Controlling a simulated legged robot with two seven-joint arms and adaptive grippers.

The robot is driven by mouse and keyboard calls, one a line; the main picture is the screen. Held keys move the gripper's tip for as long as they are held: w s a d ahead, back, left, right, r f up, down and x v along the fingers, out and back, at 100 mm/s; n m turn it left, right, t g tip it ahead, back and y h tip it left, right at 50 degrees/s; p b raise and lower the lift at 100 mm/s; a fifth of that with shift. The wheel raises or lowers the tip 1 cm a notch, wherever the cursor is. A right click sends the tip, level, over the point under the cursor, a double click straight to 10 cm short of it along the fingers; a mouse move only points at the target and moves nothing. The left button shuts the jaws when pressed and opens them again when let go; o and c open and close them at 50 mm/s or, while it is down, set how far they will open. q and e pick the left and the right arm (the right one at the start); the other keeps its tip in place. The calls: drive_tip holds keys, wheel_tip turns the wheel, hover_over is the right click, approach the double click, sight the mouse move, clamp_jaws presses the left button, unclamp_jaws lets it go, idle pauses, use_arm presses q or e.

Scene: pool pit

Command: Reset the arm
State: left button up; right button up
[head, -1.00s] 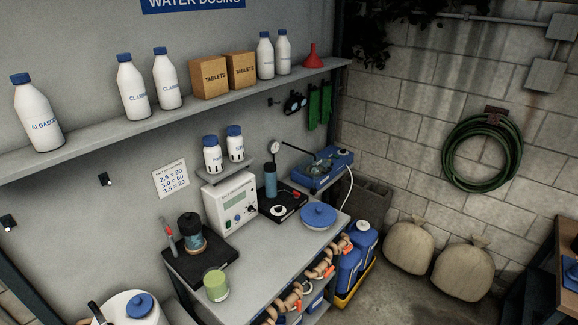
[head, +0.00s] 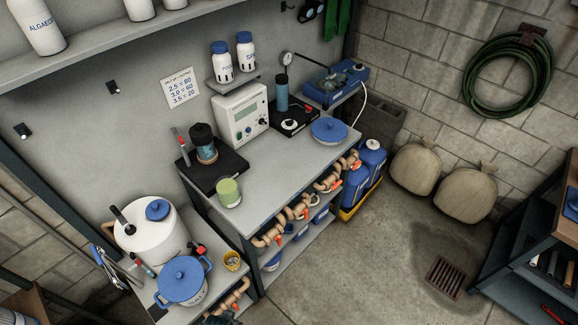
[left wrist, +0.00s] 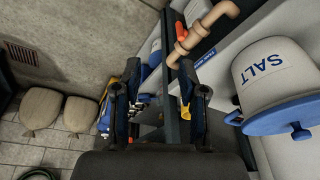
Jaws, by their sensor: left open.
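My left gripper (left wrist: 160,105) shows in the left wrist view, its two dark fingers apart with nothing between them. A white tub labelled SALT (left wrist: 270,80) with a blue lid is to the right of the fingers, apart from them. A tan pipe with an orange handle (left wrist: 190,45) lies beyond the fingertips. In the head view a small dark shape at the bottom edge may be part of my left arm; I cannot tell. My right gripper is in neither view.
A grey bench (head: 290,175) holds a white meter box (head: 240,115), a green jar (head: 228,192) and a blue-lidded dish (head: 329,131). A white bucket (head: 150,240) and blue-lidded pot (head: 183,281) stand at the lower left. The concrete floor (head: 375,270) right of the bench is clear.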

use_arm(q)
drive_tip(key=s+a+f+g+b, duration=0.1)
drive_tip(key=s+f, duration=0.3)
drive_tip(key=f, duration=0.6)
drive_tip(key=s+f+b, duration=0.1)
drive_tip(key=s+f, duration=0.3)
drive_tip(key=f, duration=0.7)
drive_tip(key=s+a+f+b, duration=0.1)
drive_tip(key=s+a+f, duration=0.1)
drive_tip(key=s+f, duration=0.8)
drive_tip(key=s, duration=0.3)
drive_tip(key=shift+a+f+g, duration=0.2)
drive_tip(key=shift+a+g, duration=0.1)
drive_tip(key=shift+g, duration=0.1)
